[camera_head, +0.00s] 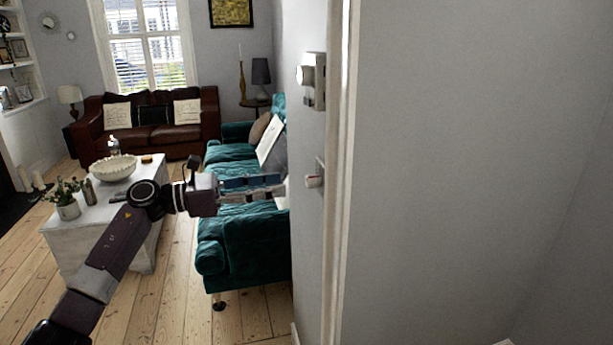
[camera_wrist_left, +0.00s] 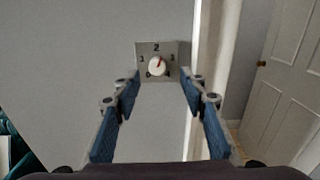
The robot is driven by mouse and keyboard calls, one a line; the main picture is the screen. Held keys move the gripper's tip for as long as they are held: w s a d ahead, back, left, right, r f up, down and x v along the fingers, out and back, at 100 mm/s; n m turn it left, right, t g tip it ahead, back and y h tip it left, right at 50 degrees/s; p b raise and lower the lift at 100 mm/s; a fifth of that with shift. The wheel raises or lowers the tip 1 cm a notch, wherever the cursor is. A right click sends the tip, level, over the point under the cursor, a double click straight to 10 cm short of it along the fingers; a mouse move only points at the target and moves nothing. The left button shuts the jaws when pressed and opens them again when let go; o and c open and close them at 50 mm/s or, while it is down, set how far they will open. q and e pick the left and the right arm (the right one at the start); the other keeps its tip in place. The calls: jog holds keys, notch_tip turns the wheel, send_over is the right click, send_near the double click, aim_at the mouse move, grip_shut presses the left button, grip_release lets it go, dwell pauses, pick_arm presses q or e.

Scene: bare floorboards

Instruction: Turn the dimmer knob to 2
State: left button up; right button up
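The dimmer knob (camera_wrist_left: 157,66) is round and white with a red pointer, on a grey square plate (camera_wrist_left: 141,70) marked with numbers, 2 at the top, 1 left and 3 right. The pointer aims up and slightly right, between 2 and 3. My right gripper is out of view.
A teal sofa (camera_head: 245,240) stands behind the gripper, and a white chest table (camera_head: 125,235) is left. A white door (camera_wrist_left: 290,85) is at the right in the wrist view.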

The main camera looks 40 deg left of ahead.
aim_at(307, 181)
pick_arm(q)
jog(key=p+x, duration=0.1)
jog(key=x, duration=0.4)
jog(key=shift+s+r+p, duration=0.1)
jog(key=shift+r+p, duration=0.05)
jog(key=shift+p, duration=0.25)
jog(key=x, duration=0.1)
jog(key=p+x, duration=0.1)
jog(key=x, duration=0.1)
jog(key=shift+w+f, duration=0.35)
jog(key=shift+a, duration=0.1)
jog(key=shift+s+a, duration=0.35)
jog(key=shift+s, duration=0.15)
jog(key=shift+c, duration=1.3)
jog(key=c, duration=0.5)
grip_shut()
jog(key=shift+f+n+b, duration=0.2)
jog(key=shift+n+b, duration=0.5)
jog(key=shift+n, duration=0.2)
jog(key=shift+n+b, duration=0.35)
jog(key=shift+n, duration=1.45)
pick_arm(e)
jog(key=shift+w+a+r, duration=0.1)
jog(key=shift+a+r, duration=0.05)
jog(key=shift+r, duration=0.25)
